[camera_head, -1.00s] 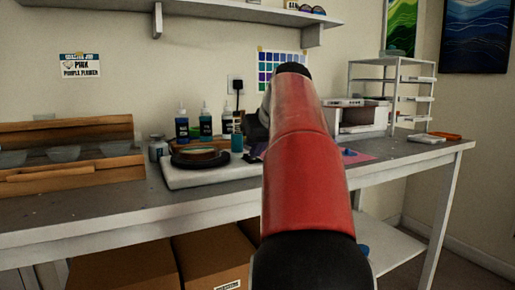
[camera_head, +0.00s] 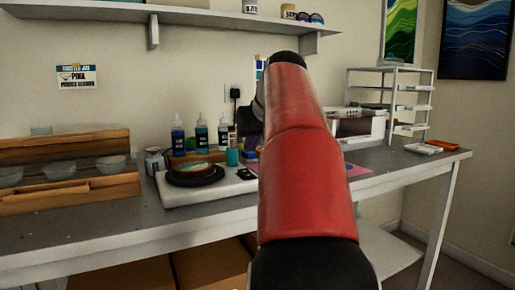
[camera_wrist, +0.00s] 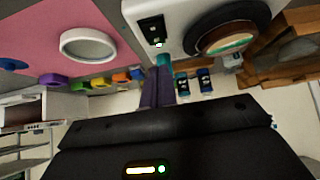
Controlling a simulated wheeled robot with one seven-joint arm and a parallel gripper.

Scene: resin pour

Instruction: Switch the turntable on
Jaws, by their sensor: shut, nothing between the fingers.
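The turntable has a white base (camera_head: 222,190) and a black disc (camera_head: 181,180) with a round brown-rimmed piece on top. In the wrist view its base (camera_wrist: 190,13) and disc (camera_wrist: 265,15) are at the top. A black switch panel (camera_wrist: 151,29) with a small bright greenish spot sits on the base; I cannot tell whether the turntable is on. My gripper (camera_wrist: 160,72) is shut and empty, its fingers pointing toward the panel side of the base. They look apart from the panel, but the gap is unclear. In the head view my red arm hides most of the gripper.
Several dropper bottles (camera_head: 201,134) and a teal cup (camera_head: 232,157) stand behind the turntable. A wooden rack with bowls (camera_head: 68,192) is at left. A pink mat (camera_wrist: 55,30) with a white ring (camera_wrist: 88,45) lies beside the base. A white shelf unit (camera_head: 391,70) is at right.

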